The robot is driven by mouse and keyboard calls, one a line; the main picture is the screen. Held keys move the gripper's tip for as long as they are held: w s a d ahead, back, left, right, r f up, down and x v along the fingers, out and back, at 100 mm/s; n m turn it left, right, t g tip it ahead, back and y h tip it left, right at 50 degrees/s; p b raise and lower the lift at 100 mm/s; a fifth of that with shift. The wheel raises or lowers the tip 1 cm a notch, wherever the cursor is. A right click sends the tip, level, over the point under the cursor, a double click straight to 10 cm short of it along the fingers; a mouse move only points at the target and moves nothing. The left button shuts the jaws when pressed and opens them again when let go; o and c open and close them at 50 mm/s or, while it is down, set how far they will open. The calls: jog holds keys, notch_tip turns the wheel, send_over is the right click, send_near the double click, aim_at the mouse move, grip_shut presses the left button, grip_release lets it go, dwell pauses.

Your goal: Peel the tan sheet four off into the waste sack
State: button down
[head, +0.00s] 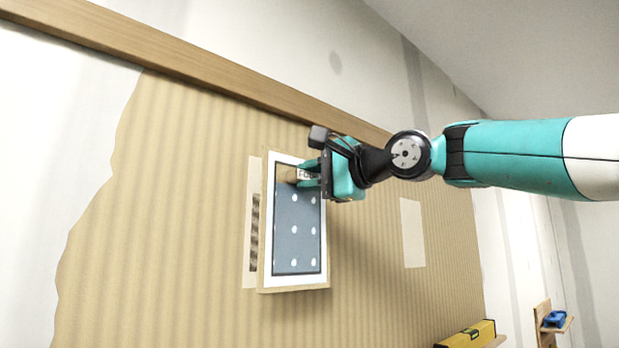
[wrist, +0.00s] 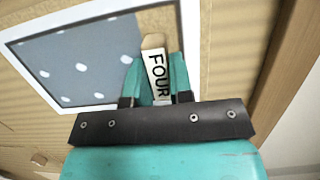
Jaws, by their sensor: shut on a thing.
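A tab marked FOUR (wrist: 158,78) stands between the fingers of my gripper (wrist: 154,62) in the wrist view. My gripper (head: 309,174) is shut on this tab at the upper right of a white-framed panel (head: 312,283) on the wall in the head view. Inside the frame, a blue-grey surface with white dots (head: 298,232) fills most of the area. A small tan area (wrist: 157,22) shows beside it near the tab; I cannot tell whether this is sheet four. The waste sack is not in view.
Tan striped wallpaper (head: 170,230) with a torn left edge covers the wall under a wooden rail (head: 180,68). A pale patch (head: 412,233) is right of the panel. A yellow level (head: 468,334) and a blue object (head: 555,318) on a small shelf sit at lower right.

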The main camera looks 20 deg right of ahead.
jog(key=s+d, duration=0.2)
jog(key=s, duration=0.4)
jog(key=shift+s+b, duration=0.35)
dwell(0.7)
